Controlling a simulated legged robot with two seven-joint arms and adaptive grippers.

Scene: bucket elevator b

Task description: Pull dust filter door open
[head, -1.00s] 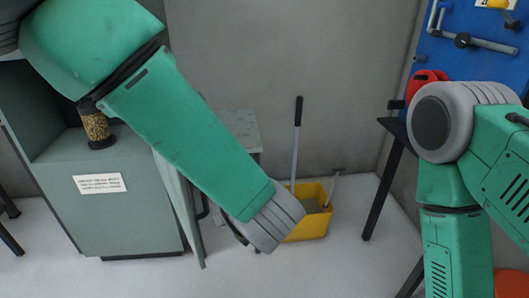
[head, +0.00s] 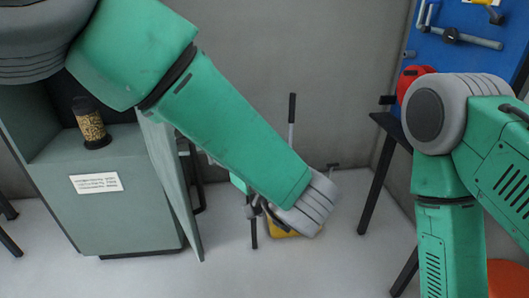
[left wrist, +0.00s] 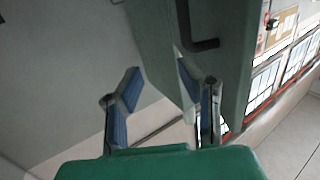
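The grey-green cabinet (head: 115,215) stands at the left with its front compartment uncovered. Its door (head: 172,185) stands swung out at the right side, seen nearly edge-on. In the left wrist view, a grey-green panel with a dark handle (left wrist: 202,46), apparently this door, stands beyond my left gripper (left wrist: 165,80). That gripper's two blue-padded fingers are spread, with nothing clearly held between them. The right finger overlaps the panel in the picture; I cannot tell whether they touch. In the head view, the left hand is mostly hidden behind my forearm, right of the door. My right gripper is out of view.
A jar of grain (head: 91,127) stands in the cabinet. A yellow mop bucket (head: 283,231) is partly hidden behind my left arm. A dark-legged table (head: 384,125) stands at the right, before a blue tool board (head: 465,45). Floor is clear in front of the cabinet.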

